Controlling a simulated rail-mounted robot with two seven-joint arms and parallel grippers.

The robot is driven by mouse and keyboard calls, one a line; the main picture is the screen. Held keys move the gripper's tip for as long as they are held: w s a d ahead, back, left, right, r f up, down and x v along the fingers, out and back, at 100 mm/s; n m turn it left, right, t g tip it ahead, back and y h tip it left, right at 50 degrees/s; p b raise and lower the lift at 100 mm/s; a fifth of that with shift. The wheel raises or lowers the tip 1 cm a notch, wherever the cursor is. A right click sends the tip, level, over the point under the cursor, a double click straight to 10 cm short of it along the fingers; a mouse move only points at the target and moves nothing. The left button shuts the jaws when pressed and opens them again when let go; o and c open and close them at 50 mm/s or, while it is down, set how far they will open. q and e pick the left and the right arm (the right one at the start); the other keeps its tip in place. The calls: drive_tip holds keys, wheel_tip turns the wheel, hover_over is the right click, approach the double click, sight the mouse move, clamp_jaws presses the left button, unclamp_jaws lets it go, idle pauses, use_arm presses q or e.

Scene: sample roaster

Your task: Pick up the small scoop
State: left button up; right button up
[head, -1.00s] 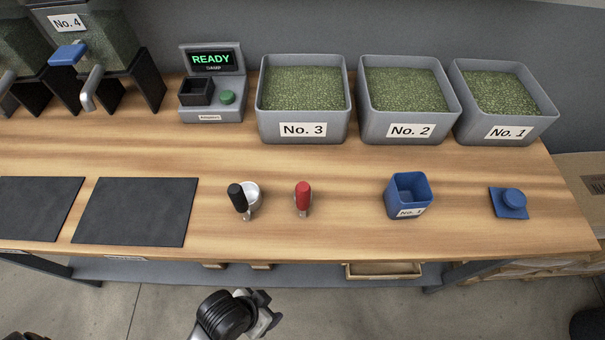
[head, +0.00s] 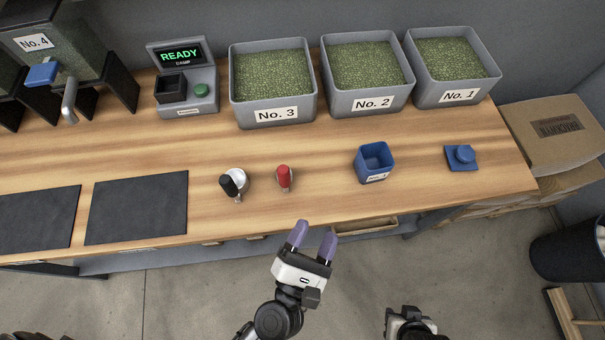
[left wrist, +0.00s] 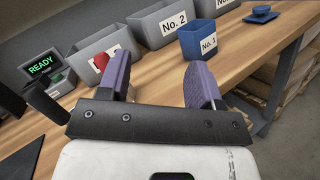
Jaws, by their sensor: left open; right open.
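The small scoop, with a red handle (head: 284,174), stands on the table near the front edge; its metal cup is mostly hidden behind the handle. A larger scoop with a black handle (head: 228,186) and a round metal cup is just left of it. My left gripper (head: 314,232) is open and empty, in front of the table edge, to the right of and nearer than the red scoop. In the left wrist view, the red handle (left wrist: 101,61) shows beyond the left finger and the black handle (left wrist: 46,104) further left. My right gripper (head: 410,318) is low at the bottom edge.
A blue cup (head: 374,162) and a blue tamper-like piece (head: 461,158) stand to the right. Bins No. 3 (head: 272,84), No. 2 (head: 366,73) and No. 1 (head: 452,67) line the back. Dark mats (head: 137,207) lie left. The wood between scoops and bins is clear.

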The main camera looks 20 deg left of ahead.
sight(285, 170)
use_arm(q)
drive_tip(key=a+f+n+g+y, duration=0.3)
drive_tip(key=a+n+y, duration=0.35)
drive_tip(key=n, duration=0.35)
drive_tip(key=shift+n+y, duration=0.4)
drive_tip(key=shift+y, duration=0.05)
drive_tip(key=x, duration=0.7)
drive_tip(key=shift+w+p, duration=0.1)
drive_tip(key=shift+p, duration=0.2)
drive_tip(key=shift+x, duration=3.25)
drive_tip(key=shift+a, duration=0.1)
drive_tip(key=shift+c, duration=0.4)
drive_tip(key=c, duration=1)
clamp_jaws()
drive_tip(key=shift+r, duration=0.1)
